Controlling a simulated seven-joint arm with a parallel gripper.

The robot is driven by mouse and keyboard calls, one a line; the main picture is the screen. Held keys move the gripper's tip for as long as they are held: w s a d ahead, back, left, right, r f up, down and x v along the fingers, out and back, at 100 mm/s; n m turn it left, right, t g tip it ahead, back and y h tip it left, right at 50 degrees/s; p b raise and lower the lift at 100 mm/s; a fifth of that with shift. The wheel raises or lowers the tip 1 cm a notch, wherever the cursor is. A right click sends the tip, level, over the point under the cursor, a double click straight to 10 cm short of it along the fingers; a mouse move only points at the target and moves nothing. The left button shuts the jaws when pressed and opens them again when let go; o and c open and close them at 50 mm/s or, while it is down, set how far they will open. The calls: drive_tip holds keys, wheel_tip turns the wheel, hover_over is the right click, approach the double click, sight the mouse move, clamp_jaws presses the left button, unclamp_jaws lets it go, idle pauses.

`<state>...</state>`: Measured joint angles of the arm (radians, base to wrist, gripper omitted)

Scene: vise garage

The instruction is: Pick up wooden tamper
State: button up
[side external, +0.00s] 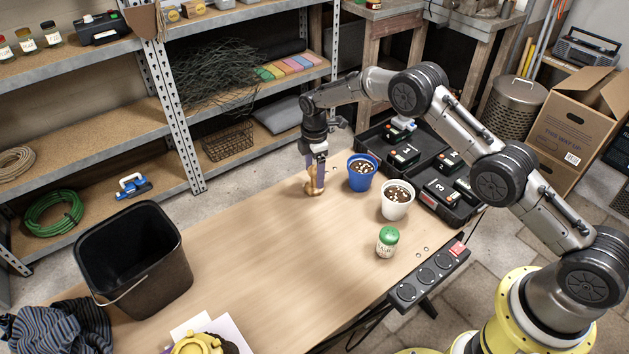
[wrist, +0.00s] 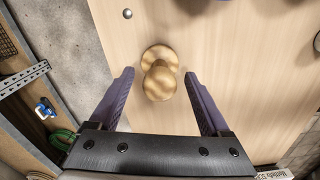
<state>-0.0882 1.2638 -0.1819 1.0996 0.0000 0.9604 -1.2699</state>
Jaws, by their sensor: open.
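The wooden tamper (side external: 312,187) stands upright on the wooden table, left of the blue pot in the side view. In the wrist view the tamper (wrist: 159,75) is seen from above, with its rounded knob nearer my gripper and its round base beyond. My gripper (side external: 316,166) is right at the tamper and points down, its fingers partly covering it in the side view. In the wrist view my gripper (wrist: 157,84) is open, with one purple finger on each side of the tamper and gaps visible on both sides.
A blue pot (side external: 362,173) and a white pot (side external: 396,201) with soil stand close to the right. A green-lidded jar (side external: 387,242), a power strip (side external: 431,277) and a black case (side external: 421,150) are further right. A black bucket (side external: 135,261) stands left. The table's middle is clear.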

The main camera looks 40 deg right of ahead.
drive_tip(key=shift+f, duration=1.2)
clamp_jaws()
